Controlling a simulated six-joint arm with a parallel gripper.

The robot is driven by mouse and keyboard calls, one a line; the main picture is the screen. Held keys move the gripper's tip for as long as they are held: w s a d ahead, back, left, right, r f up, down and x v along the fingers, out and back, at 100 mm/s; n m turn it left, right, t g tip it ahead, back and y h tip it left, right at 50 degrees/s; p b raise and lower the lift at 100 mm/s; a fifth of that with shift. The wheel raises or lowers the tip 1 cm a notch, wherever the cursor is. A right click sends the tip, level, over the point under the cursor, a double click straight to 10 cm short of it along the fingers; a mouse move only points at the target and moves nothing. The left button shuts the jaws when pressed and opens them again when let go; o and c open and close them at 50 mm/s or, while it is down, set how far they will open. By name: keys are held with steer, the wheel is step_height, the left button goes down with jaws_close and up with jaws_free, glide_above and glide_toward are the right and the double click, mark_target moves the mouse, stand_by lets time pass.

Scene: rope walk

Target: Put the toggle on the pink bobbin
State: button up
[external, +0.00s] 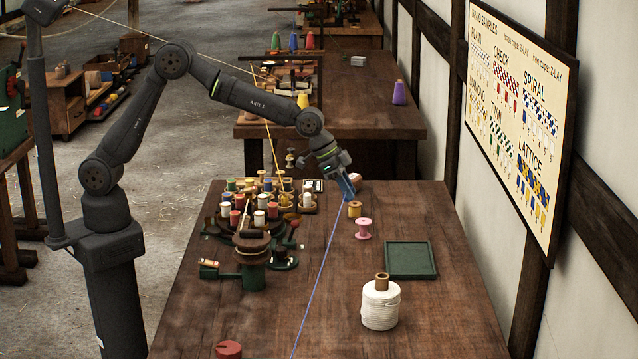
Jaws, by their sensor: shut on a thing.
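The pink bobbin (363,229) stands upright on the bench, right of the middle. My gripper (349,194) reaches down above and slightly left of it, its blue fingers shut. A blue cord (319,265) runs from the fingers down to the front edge of the picture.
A green tray (410,276) lies to the right, and a large white cord spool (381,307) stands in front of it. Several coloured bobbins (260,219) crowd the left on dark stands. A red knob (228,349) is at front left. The front middle is mostly clear.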

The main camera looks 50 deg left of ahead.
glide_above(364, 221)
step_height(364, 221, down, 7)
steer(key=shift+s+r, duration=0.1)
steer(key=shift+a+f, duration=0.1)
steer(key=shift+f, duration=1.95)
steer(key=shift+f, duration=0.2)
steer(key=o, duration=0.9)
steer(key=shift+o, duration=0.2)
steer(key=shift+r, duration=0.25)
steer(key=v, duration=1.2)
steer(key=shift+f, duration=0.1)
